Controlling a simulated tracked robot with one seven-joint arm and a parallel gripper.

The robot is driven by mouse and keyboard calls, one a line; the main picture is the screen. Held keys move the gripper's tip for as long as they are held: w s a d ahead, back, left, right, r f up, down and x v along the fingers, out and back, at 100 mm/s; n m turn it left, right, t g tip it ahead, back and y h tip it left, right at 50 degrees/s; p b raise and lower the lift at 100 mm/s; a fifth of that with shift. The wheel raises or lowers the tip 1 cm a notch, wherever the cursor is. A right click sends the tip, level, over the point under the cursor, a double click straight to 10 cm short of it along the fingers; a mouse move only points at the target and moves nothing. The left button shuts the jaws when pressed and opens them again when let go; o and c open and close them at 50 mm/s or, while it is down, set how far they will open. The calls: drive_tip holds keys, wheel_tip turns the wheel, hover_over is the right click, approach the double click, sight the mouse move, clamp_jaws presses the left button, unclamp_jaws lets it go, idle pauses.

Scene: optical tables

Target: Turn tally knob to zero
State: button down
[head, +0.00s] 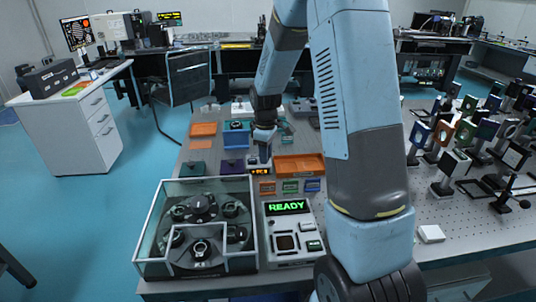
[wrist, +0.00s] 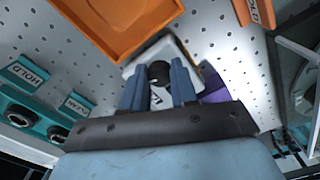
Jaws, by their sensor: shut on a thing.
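The tally knob (wrist: 160,71) is a short black cylinder on a white block (wrist: 183,51) in the wrist view. My gripper (wrist: 160,80) has its two blue fingers closed on either side of it. A pale face with a dark mark (wrist: 160,98) shows between the fingers, but I cannot read it as a value. In the head view my gripper (head: 264,148) points down at the middle of the optical table (head: 340,213). The knob itself is hidden or too small to tell there. A small orange-lit display (head: 259,171) sits just below the gripper.
An orange tray (wrist: 122,25) lies close beside the block; it also shows in the head view (head: 299,165). Teal boxes (wrist: 38,90) and a purple piece (wrist: 213,84) flank it. A glass-walled carousel (head: 195,262) and a READY console (head: 290,232) stand in front. Mounted optics (head: 454,165) crowd the right.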

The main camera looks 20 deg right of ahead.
drive_tip(key=m, duration=0.7)
drive_tip(key=shift+w+a+r, duration=0.1)
drive_tip(key=shift+w+a, duration=0.05)
drive_tip(key=shift+a, duration=0.05)
drive_tip(key=m, duration=0.4)
drive_tip(key=shift+m, duration=1.9)
drive_tip(key=shift+d, duration=0.15)
drive_tip(key=c, duration=0.9)
unclamp_jaws()
drive_tip(key=shift+o, duration=0.2)
drive_tip(key=shift+d+r, duration=0.1)
drive_tip(key=shift+r, duration=3.8)
drive_tip(key=shift+r, duration=0.1)
